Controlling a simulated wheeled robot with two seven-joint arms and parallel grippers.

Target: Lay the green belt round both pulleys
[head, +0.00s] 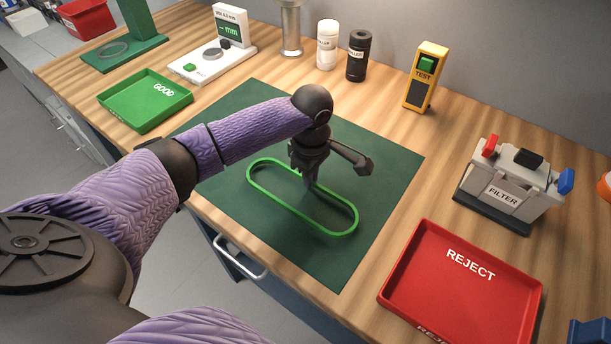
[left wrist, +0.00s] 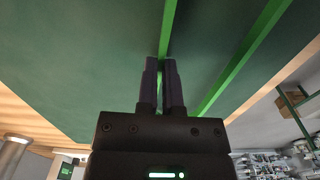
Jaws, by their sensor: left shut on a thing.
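The green belt (head: 340,234) is a long closed loop with rounded ends over the dark green mat; I cannot tell whether it touches the mat. My left gripper (head: 309,184) points down at the belt's far strand and is shut on it. In the left wrist view, the belt's strand (left wrist: 168,28) runs between the two fingers of my left gripper (left wrist: 161,62), and the other strand passes to the right. I cannot make out two pulleys in either view. My right gripper is not in view.
The green mat (head: 250,105) is otherwise clear. A green GOOD tray (head: 146,112), a gauge (head: 212,62), two bottles and a yellow TEST box (head: 425,80) stand behind it. A FILTER unit (head: 505,190) and a red REJECT tray (head: 455,290) are at the right.

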